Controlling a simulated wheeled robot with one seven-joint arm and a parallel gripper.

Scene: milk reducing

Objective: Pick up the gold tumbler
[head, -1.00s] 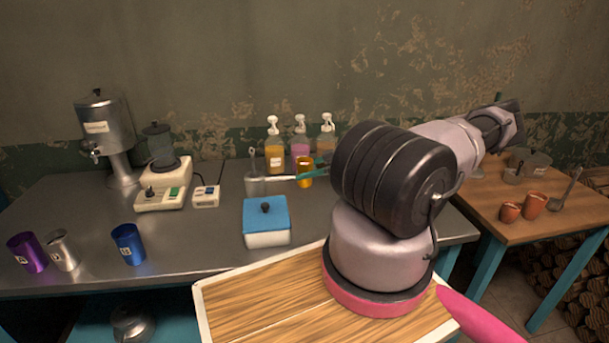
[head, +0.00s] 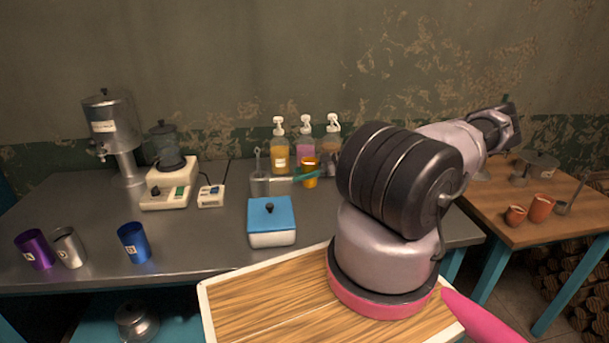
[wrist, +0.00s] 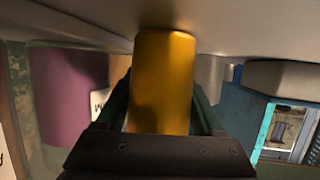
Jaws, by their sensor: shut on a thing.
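The gold tumbler (head: 309,177) stands near the back of the metal table, in front of the pump bottles. In the wrist view the tumbler (wrist: 162,80) fills the middle, between the two green fingers of my gripper (wrist: 165,105). In the head view my gripper (head: 308,174) reaches it from the right, and a green finger crosses its front. The gripper is shut on the tumbler. The tumbler's base looks at or very near the table top; I cannot tell if it is clear of it.
Pump bottles (head: 280,150) stand close behind. A blue-lidded box (head: 271,222) is in front. Purple (head: 35,250), silver (head: 69,247) and blue (head: 134,243) tumblers stand at the left front. A wooden side table (head: 540,195) is at right.

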